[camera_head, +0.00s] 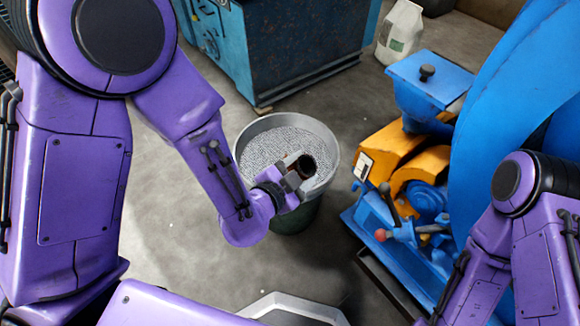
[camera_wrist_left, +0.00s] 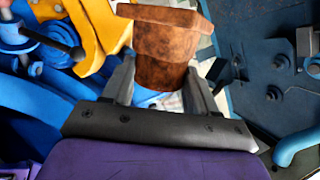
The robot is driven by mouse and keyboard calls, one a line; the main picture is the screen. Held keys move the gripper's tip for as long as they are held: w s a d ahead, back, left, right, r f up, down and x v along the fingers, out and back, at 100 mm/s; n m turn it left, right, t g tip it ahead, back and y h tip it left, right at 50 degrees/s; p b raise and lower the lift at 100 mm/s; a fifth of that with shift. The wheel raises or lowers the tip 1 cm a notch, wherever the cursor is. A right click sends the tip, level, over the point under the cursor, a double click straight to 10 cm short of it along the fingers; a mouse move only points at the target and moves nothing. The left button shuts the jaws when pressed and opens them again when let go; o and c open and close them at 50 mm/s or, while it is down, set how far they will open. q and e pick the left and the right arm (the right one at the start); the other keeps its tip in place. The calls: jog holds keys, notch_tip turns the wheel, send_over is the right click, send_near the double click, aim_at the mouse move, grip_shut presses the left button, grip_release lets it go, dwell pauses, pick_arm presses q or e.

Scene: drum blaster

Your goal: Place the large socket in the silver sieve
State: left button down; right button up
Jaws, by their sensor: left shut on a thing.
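The large socket (camera_wrist_left: 165,48) is a rusty brown metal piece, seen close up between the fingers in the left wrist view. In the head view the socket (camera_head: 306,167) shows as a dark ring at the fingertips. My left gripper (camera_head: 297,174) is shut on it and holds it over the right part of the silver sieve. The same gripper (camera_wrist_left: 158,82) shows in the left wrist view. The silver sieve (camera_head: 250,133) is a round grey pan with a mesh floor, on top of a dark green drum. My forearm hides its lower left part. My right gripper is out of view.
A blue machine with orange parts (camera_head: 405,160) and a red-knobbed lever stands close to the right of the sieve. A blue metal cabinet (camera_head: 300,45) stands behind, with a white bag (camera_head: 400,32) to its right. The concrete floor (camera_head: 170,220) at left is clear.

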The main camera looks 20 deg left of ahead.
pick_arm(q)
jog(key=shift+w+a+f+b, duration=0.5)
jog(key=shift+w+f+b, duration=0.3)
jog(key=shift+b, duration=0.1)
jog(key=w+a+f+b, duration=0.1)
jog(key=w+a+f, duration=0.1)
jog(key=w+f, duration=0.1)
jog(key=w+a+f+b, duration=0.2)
jog(key=w+f, duration=0.1)
jog(key=f, duration=0.1)
jog(key=w+a+f+b, duration=0.2)
jog(key=w+f, duration=0.2)
jog(key=shift+a+f, duration=0.15)
jog(key=shift+r, duration=0.2)
jog(key=shift+c, duration=1.5)
grip_release()
jog(key=shift+s+f, duration=0.15)
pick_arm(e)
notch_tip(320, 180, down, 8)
